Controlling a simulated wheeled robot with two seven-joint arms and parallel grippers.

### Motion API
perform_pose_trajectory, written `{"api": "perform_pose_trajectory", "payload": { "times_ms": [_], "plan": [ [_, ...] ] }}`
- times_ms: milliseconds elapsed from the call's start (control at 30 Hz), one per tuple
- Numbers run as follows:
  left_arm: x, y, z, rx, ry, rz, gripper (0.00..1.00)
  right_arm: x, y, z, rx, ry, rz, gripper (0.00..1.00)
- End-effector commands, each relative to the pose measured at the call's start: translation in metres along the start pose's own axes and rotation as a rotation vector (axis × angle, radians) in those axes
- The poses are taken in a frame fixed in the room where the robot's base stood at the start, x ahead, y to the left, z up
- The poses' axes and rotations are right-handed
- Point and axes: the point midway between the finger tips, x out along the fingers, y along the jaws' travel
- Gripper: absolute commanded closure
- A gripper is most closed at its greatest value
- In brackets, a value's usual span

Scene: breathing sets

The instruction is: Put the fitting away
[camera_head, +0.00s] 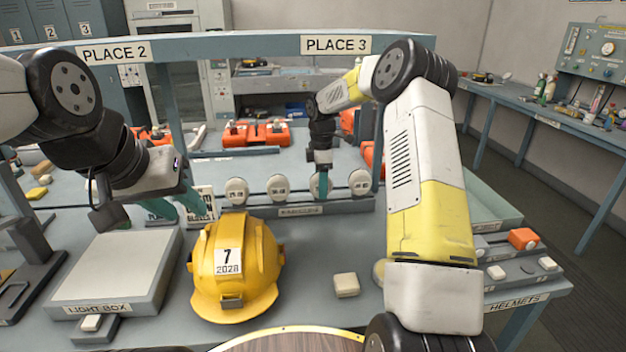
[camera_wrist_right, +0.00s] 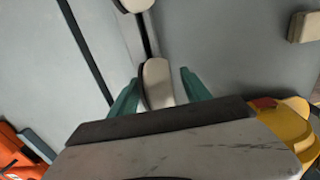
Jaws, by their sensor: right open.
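Several cream round-faced fittings with small labels stand in a row in a grey rack (camera_head: 312,209) at the middle of the bench; one is the left-end fitting (camera_head: 237,190). My right gripper (camera_head: 320,187) is lowered over the row's third place and partly hides the fitting there. In the right wrist view my right gripper (camera_wrist_right: 155,90) is open, with a cream rounded fitting (camera_wrist_right: 157,82) between its teal fingers and a gap on each side. Another cream fitting (camera_wrist_right: 134,4) shows at the top edge. My left gripper (camera_head: 177,205) looks open and empty behind the light box.
A yellow helmet (camera_head: 235,262) marked 7 stands in front of the rack. The light box (camera_head: 112,270) is left of it, a cream block (camera_head: 346,285) right of it. Orange cases (camera_head: 255,134) lie behind. A beam (camera_head: 230,46) labelled PLACE 2 and PLACE 3 crosses above.

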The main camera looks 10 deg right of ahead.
Motion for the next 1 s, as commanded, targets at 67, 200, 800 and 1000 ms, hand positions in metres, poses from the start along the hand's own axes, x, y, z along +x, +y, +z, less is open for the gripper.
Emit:
{"api": "perform_pose_trajectory", "payload": {
  "times_ms": [67,200,800,1000],
  "plan": [
    [0.000,0.000,0.000,0.000,0.000,0.000,0.64,-0.007,0.001,0.000,0.000,0.000,0.003,0.44],
    [0.000,0.000,0.000,0.000,0.000,0.000,0.64,-0.029,0.001,-0.001,0.001,0.000,0.004,0.44],
    [0.000,0.000,0.000,0.000,0.000,0.000,0.64,-0.077,0.000,0.000,0.000,0.000,0.001,0.44],
    [0.000,0.000,0.000,0.000,0.000,0.000,0.64,-0.077,0.000,0.000,0.000,0.000,0.001,0.44]
  ]
}}
